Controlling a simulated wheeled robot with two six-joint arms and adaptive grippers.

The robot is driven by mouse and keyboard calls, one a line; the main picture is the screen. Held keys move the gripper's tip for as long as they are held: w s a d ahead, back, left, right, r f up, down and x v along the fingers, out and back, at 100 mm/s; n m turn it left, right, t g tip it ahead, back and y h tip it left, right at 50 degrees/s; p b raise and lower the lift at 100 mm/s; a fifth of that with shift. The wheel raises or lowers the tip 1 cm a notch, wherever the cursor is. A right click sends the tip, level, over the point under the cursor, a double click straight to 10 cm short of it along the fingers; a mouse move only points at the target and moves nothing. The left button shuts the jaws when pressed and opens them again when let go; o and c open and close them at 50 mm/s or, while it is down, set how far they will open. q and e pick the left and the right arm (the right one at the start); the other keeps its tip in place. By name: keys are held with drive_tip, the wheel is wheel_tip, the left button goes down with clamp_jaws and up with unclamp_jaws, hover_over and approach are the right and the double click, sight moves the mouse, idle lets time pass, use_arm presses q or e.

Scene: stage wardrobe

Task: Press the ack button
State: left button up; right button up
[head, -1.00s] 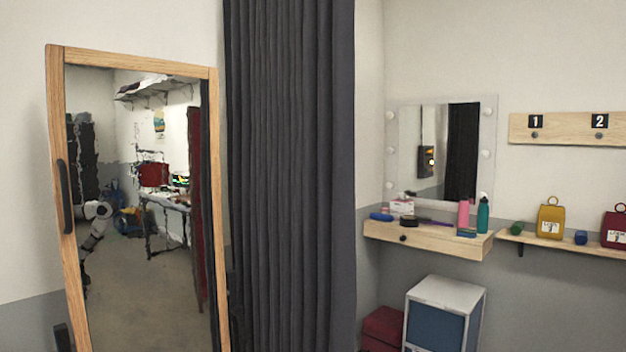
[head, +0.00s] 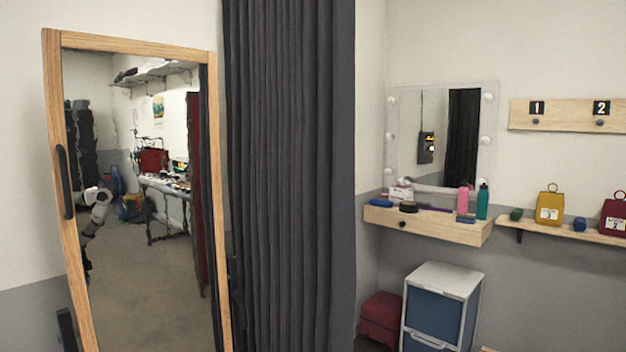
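A dark wall box with a small lit spot (head: 426,148) shows only as a reflection in the vanity mirror (head: 407,150). I cannot tell whether this box carries the ack button, and no button shows directly. Neither of my grippers is in the head view itself. A white robot arm (head: 97,208) shows as a reflection at the left edge of the tall mirror, too small to tell its gripper's state.
A tall wood-framed mirror (head: 218,190) leans at the left, beside a dark curtain (head: 290,180). A wooden drawer shelf (head: 440,230) holds bottles and small items. A blue-fronted cabinet (head: 435,312) and red box (head: 381,318) stand below. A shelf with bags (head: 549,206) is right.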

use_arm(q)
clamp_jaws()
idle(1.0)
